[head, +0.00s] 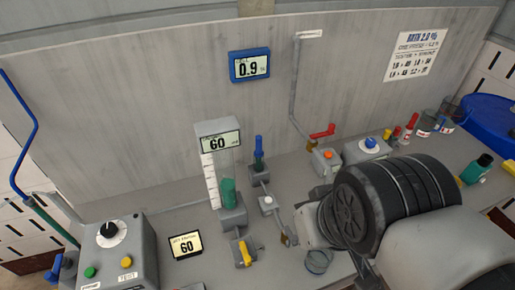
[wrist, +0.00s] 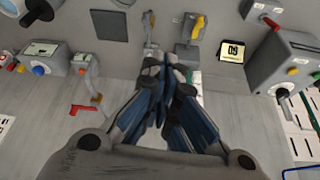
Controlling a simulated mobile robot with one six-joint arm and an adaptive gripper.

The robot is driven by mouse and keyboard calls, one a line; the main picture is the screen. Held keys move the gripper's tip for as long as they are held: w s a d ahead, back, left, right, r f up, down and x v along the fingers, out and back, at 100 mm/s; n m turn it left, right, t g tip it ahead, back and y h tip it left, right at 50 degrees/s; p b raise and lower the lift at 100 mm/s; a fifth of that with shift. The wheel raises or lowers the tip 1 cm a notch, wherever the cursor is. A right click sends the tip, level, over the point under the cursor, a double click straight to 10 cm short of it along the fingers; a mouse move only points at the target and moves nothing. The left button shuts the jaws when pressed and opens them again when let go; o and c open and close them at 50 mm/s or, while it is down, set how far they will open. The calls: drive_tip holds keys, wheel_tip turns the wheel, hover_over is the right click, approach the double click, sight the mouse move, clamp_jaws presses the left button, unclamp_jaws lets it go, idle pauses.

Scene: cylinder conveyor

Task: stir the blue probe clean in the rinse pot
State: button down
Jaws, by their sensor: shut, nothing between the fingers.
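A blue-topped upright piece (head: 258,147), which may be the blue probe, stands in a small grey holder on the bench in the head view. I cannot tell surely that it is the probe. A small clear round vessel (head: 318,261) sits beside my arm; I cannot tell whether it is the rinse pot. My gripper (wrist: 165,58) shows in the wrist view with its fingers together and empty, above the bench fittings. Its fingers hide part of what lies behind them. In the head view my arm covers the right middle of the bench, and the fingertips are not clear.
A column with a green cylinder (head: 228,191) and a display stands left of the blue piece. A red-lever tap (head: 322,131) is on the back wall side. A button box (head: 120,250) is at left. Bottles, cups and a blue tub (head: 490,118) crowd the right.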

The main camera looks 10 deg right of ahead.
drive_tip(key=c, duration=2.4)
unclamp_jaws()
drive_tip(key=c, duration=2.2)
unclamp_jaws()
drive_tip(key=shift+w+r, duration=0.15)
drive_tip(key=shift+w, duration=0.05)
drive_tip(key=o, duration=0.4)
drive_tip(key=w+r+p, duration=0.2)
drive_tip(key=w+r, duration=0.2)
drive_tip(key=w, duration=0.3)
drive_tip(key=shift+w+m, duration=0.15)
drive_tip(key=shift+m, duration=0.15)
drive_tip(key=shift+o, duration=1.2)
drive_tip(key=w+r+p, duration=0.1)
drive_tip(key=w+p, duration=0.1)
drive_tip(key=w, duration=0.6)
drive_tip(key=shift+r, duration=0.2)
drive_tip(key=shift+o, duration=0.8)
drive_tip(key=w+p, duration=0.1)
drive_tip(key=w, duration=0.7)
drive_tip(key=shift+a+f+m+h+p, duration=0.15)
drive_tip(key=shift+f+m+h+p, duration=0.15)
drive_tip(key=shift+m+p, duration=0.1)
drive_tip(key=p, duration=0.2)
approach(259, 138)
drive_tip(key=shift+m, duration=0.4)
drive_tip(key=b+x, duration=0.2)
drive_tip(key=x, duration=1)
drive_tip(key=shift+c, duration=0.2)
clamp_jaws()
